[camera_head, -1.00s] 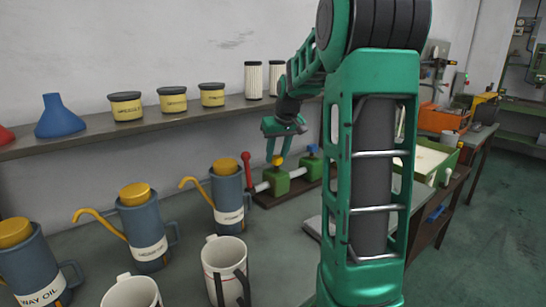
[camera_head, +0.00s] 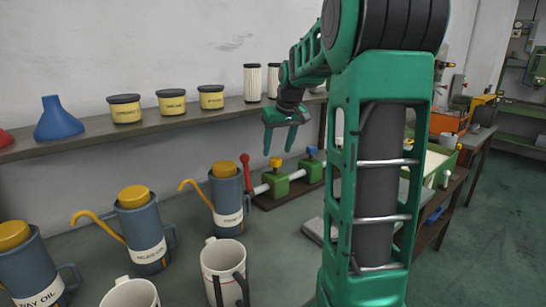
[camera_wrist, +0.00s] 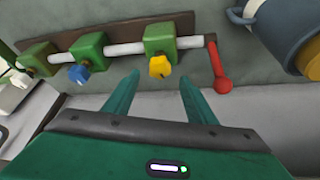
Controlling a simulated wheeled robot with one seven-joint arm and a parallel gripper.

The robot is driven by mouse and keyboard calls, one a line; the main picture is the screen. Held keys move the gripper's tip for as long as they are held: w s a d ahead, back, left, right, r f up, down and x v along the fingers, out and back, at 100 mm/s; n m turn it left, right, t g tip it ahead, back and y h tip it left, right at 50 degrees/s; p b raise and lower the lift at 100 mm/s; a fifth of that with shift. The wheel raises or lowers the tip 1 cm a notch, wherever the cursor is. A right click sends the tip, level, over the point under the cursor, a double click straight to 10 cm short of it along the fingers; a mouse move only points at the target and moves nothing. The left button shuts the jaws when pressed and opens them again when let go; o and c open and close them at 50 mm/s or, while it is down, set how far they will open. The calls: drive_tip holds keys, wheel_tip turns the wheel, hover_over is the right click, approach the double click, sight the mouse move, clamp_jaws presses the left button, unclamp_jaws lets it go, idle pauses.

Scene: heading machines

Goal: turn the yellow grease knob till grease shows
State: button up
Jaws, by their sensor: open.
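The yellow grease knob (camera_wrist: 160,67) sits on a green block (camera_wrist: 160,40) on a white pipe in the wrist view. It also shows in the head view (camera_head: 275,162), on the green block nearest the red lever. My gripper (camera_head: 279,151) is open and empty, above and apart from the knob. In the wrist view its two fingertips (camera_wrist: 158,77) point toward the knob, which appears between and just beyond them. A blue knob (camera_wrist: 78,74) sits on the neighbouring green block (camera_wrist: 88,49). I see no grease.
A red lever (camera_wrist: 218,68) stands at the pipe's end close to the yellow knob. Blue oil cans (camera_head: 226,196) and white mugs (camera_head: 223,268) stand on the bench at left. A shelf (camera_head: 180,122) with yellow tubs (camera_head: 171,102) runs along the wall behind.

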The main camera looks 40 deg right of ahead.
drive_tip(key=v, duration=0.6)
drive_tip(key=shift+r, duration=0.1)
